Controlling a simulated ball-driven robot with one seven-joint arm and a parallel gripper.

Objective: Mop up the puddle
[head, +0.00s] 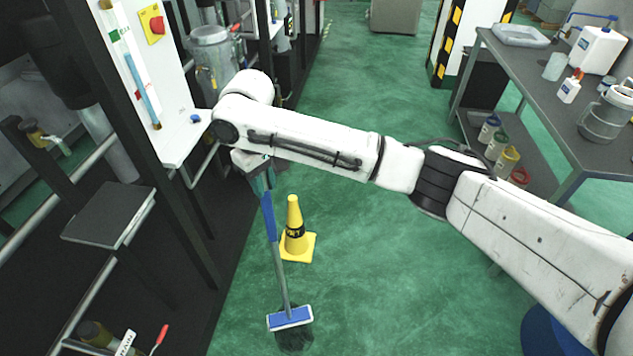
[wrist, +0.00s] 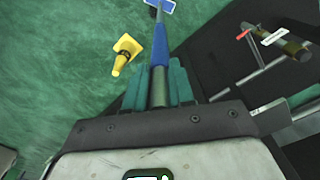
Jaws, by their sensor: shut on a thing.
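My gripper (head: 262,180) is shut on the mop's handle (head: 269,216), near its top, in front of the dark machine frame. The mop has a blue grip, a grey pole and a flat blue and white head (head: 290,318) low in the head view. The pole slants slightly. In the wrist view the blue handle (wrist: 160,50) runs away between my green fingers (wrist: 157,86). A dark patch (head: 295,339) lies below the mop head on the green floor; I cannot tell whether it is mop fringe or puddle. No other puddle is clearly visible.
A yellow cone (head: 295,235) stands on the floor just behind the mop pole; it also shows in the wrist view (wrist: 124,55). The machine frame (head: 180,195) borders the left. A grey table (head: 545,90) with bottles and jugs stands at right. The floor between is mostly clear.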

